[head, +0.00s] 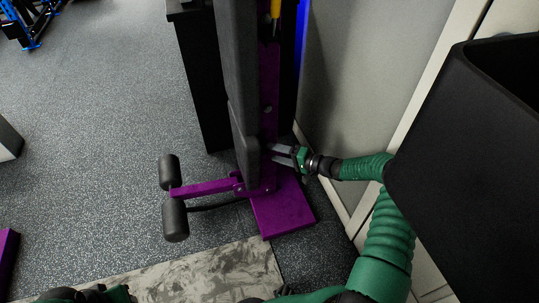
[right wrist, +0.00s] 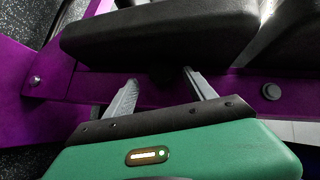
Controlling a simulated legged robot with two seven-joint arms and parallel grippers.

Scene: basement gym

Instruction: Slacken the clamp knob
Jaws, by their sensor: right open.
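The purple bench frame (head: 283,208) with its upright black pad (head: 237,80) stands in the middle of the head view. My right gripper (head: 272,153) is open beside the pad's lower end, its fingers pointing left at the frame. In the right wrist view my right gripper (right wrist: 160,78) has both fingers apart, with nothing clearly between them. The dark pad (right wrist: 160,30) lies just beyond the fingertips. A round grey knob or bolt head (right wrist: 271,91) sits on the purple frame, right of the fingers. I cannot tell whether it is the clamp knob.
Two foam rollers (head: 174,219) stick out at the bench's left. A pale wall panel (head: 362,75) stands close on the right. A yellow part (head: 275,8) shows at the top. A grey mat (head: 210,276) lies in front. The speckled floor on the left is largely open.

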